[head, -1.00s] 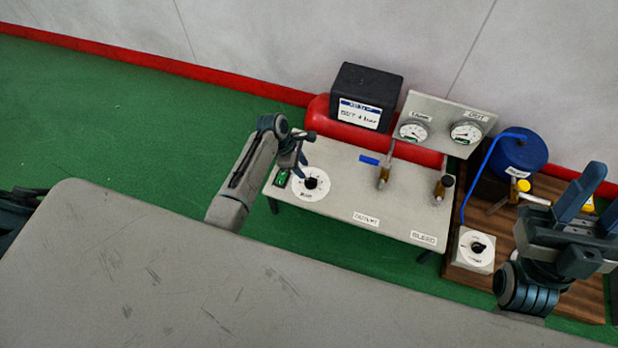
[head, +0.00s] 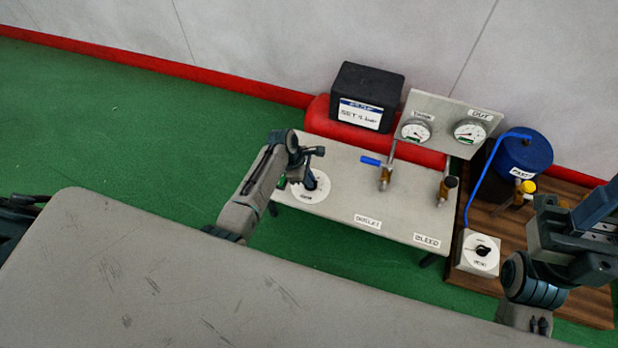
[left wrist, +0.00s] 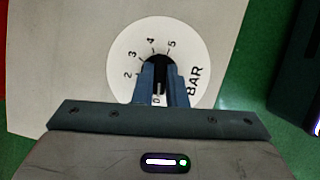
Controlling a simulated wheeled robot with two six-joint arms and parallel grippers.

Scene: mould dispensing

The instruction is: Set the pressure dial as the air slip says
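The pressure dial (head: 319,192) is a white disc on the grey bench, partly covered by my left gripper (head: 310,165) in the head view. In the left wrist view the dial (left wrist: 122,58) shows 2 to 5 and BAR. My left gripper's fingers (left wrist: 161,88) close in on both sides of its black knob (left wrist: 156,63). The fingers hide part of the knob, so its exact setting is unclear. The air slip (head: 360,115) is a white card on the black box; its handwriting is blurred. My right gripper (head: 597,212) is at the right edge, partly cut off.
Two round gauges (head: 416,131) stand on a panel behind the bench (head: 345,170). A blue-handled valve (head: 385,172) and a bleed valve (head: 446,188) rise from it. A blue pot (head: 523,155) and another dial (head: 479,252) are on the wooden board at right.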

